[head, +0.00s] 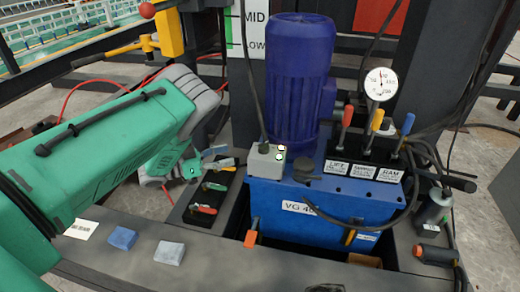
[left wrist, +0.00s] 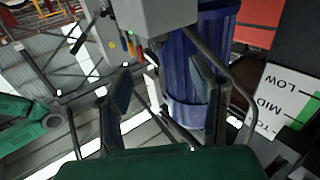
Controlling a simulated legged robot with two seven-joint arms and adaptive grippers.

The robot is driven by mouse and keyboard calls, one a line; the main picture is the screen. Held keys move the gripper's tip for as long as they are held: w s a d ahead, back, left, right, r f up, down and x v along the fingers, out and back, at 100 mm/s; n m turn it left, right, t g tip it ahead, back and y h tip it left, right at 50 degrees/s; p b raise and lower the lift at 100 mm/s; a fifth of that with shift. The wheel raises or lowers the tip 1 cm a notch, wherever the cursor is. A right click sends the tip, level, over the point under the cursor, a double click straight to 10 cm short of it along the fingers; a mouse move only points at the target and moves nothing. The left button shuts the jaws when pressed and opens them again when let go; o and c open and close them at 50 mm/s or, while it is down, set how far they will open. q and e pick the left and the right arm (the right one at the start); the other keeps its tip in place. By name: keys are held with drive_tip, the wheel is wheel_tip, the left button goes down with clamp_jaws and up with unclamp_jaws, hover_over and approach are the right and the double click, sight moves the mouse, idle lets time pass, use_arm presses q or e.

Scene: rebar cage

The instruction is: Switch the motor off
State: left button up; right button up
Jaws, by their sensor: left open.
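The motor (head: 300,85) is a blue finned cylinder standing upright on the blue power unit (head: 325,210). A small grey switch box (head: 264,160) sits at its foot, with small light-coloured buttons on its right side; their lettering is too small to read. My left gripper (head: 200,163) is left of the box, apart from it, open and empty. In the left wrist view, its two dark fingers (left wrist: 165,85) are spread, with the motor (left wrist: 190,80) behind the right one and the grey box (left wrist: 158,14) at the top edge. My right gripper is not seen.
Levers with red, yellow and blue grips (head: 376,125) and a pressure gauge (head: 381,84) stand right of the motor. A black tray of coloured-handled tools (head: 208,200) lies below my left gripper. A cable rises from the box. Blue and grey blocks (head: 168,253) lie in front.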

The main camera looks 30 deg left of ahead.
sight(260, 147)
use_arm(q)
drive_tip(key=b+x, duration=0.2)
drive_tip(key=x, duration=0.3)
drive_tip(key=b+x, duration=0.2)
drive_tip(key=x, duration=0.3)
drive_tip(key=shift+w+a+f, duration=0.15)
drive_tip(key=shift+a+f, duration=0.05)
drive_tip(key=shift+f, duration=0.05)
drive_tip(key=shift+w+d+r, duration=0.15)
drive_tip(key=shift+w+d, duration=0.2)
drive_tip(key=shift+d, duration=0.35)
drive_tip(key=c, duration=1.1)
